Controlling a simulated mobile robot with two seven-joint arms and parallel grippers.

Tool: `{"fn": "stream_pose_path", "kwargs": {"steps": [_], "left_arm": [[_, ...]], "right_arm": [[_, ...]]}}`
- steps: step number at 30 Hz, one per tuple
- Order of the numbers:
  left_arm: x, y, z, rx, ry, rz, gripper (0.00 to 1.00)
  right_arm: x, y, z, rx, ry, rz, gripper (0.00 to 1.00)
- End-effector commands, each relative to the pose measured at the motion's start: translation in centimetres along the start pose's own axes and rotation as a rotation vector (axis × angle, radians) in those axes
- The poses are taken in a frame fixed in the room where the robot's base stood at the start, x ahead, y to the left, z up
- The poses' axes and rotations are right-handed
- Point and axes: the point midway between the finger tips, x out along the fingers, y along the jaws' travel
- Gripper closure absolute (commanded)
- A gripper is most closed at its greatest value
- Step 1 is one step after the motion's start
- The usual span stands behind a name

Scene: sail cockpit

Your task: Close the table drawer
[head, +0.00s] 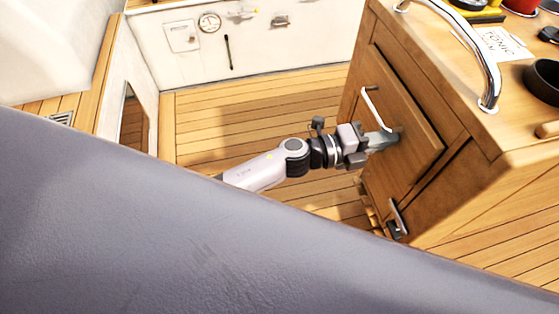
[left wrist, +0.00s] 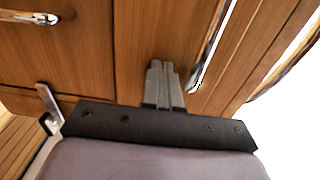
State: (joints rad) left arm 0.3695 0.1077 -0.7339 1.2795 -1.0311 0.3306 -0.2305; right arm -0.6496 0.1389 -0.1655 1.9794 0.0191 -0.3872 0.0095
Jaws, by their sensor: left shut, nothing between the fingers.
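The table drawer (head: 405,105) has a wooden front on the near side of the wooden table at right in the head view. A pale bar handle (head: 372,110) is on it. The front looks nearly in line with the cabinet face; I cannot tell whether a small gap is left. My left gripper (head: 388,139) is shut and empty, its fingertips at the drawer front below the handle. In the left wrist view, the shut fingers (left wrist: 164,84) point at wood beside a shiny bar handle (left wrist: 212,45); contact is unclear. My right gripper is out of view.
A curved steel rail (head: 470,45) runs along the tabletop edge. A black bowl (head: 543,80) and a white card (head: 500,43) are on top. A metal latch (head: 398,217) sits low on the cabinet. A large grey surface fills the lower left. Wooden floor (head: 240,115) is clear behind my arm.

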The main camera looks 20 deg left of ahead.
Motion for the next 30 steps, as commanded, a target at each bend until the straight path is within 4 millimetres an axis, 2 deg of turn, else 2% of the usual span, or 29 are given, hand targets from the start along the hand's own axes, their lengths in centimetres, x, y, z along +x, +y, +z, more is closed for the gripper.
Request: {"fn": "stream_pose_path", "kwargs": {"steps": [3,9,30], "left_arm": [[1.6,0.1,0.0,-0.001,0.001,-0.001,1.0],[2.8,0.1,0.0,-0.002,-0.001,0.0,1.0],[2.8,-0.4,0.5,0.002,-0.003,-0.005,1.0]], "right_arm": [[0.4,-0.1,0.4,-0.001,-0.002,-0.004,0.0],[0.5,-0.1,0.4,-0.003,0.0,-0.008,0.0],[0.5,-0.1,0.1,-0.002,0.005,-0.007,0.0]]}}
